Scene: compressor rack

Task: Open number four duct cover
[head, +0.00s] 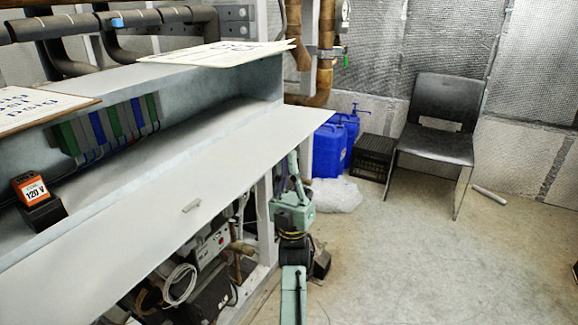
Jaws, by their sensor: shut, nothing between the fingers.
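A long pale duct or trough runs along the left, its inside visible. A large pale panel (190,180) with a small handle (191,206) slopes out from its front side. Two white lettered boards, one at the back (205,55) and one at the left edge (28,108), lie over its top. Their lettering looks upside down, and I cannot read a number four on any cover. I cannot tell which piece is the number four cover. My teal arm stands just right of the panel's right end. I cannot make out my gripper's fingers.
An orange 120 V block (37,200) and green, blue and grey strips (110,125) sit in the trough. Pipes and cables crowd below the panel. Blue jugs (329,148), a black crate (373,156) and a chair (438,135) stand behind. The right floor is largely clear.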

